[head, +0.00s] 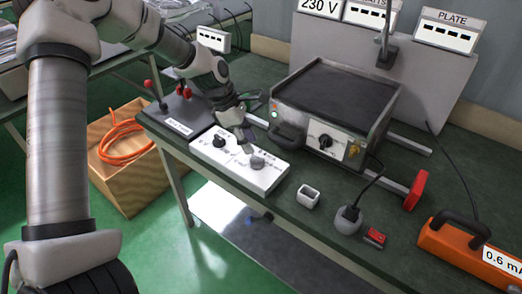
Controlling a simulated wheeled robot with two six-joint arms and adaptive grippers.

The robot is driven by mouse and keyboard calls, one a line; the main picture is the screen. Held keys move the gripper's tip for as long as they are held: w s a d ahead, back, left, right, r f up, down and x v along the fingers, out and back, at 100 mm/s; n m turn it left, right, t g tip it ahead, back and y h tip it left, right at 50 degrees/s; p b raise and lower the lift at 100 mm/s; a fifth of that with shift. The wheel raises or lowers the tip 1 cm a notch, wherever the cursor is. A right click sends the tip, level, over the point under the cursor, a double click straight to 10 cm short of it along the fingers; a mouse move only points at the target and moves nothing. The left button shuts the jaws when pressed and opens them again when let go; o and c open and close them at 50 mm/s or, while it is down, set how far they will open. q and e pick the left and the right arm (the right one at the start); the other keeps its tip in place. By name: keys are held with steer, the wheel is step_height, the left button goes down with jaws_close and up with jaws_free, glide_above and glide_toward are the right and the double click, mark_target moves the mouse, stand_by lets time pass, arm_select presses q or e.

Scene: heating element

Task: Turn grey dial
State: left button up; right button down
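A white control box (210,157) stands near the front edge of the dark bench. It carries a grey dial (257,162) at its right part and a black dial (219,141) at its left part. My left gripper (247,139) comes down over the back of the box, with its fingertips just behind the grey dial. Whether the fingers touch the dial, and how far apart they are, is too small to tell. My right gripper is not in view.
A heating unit (337,95) with a black plate, handle and front knob stands behind and to the right. A dark box with red levers (180,113) sits to the left.

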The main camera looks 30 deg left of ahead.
mark_target(258, 158)
arm_select(q)
steer(key=shift+s+d+f, duration=0.1)
steer(key=shift+d+f, duration=0.1)
steer(key=shift+f, duration=0.3)
steer(key=shift+s+d+f, duration=0.1)
steer(key=shift+d+f, duration=0.05)
steer(key=shift+f, duration=0.3)
steer(key=f, duration=0.1)
steer(key=w+f, duration=0.1)
steer(key=w+d+f+b, duration=0.1)
steer(key=f, duration=0.1)
steer(key=shift+s+r, duration=0.25)
steer(key=shift+s, duration=0.15)
steer(key=shift+c, duration=0.3)
steer(key=shift+w, duration=0.1)
jaws_close()
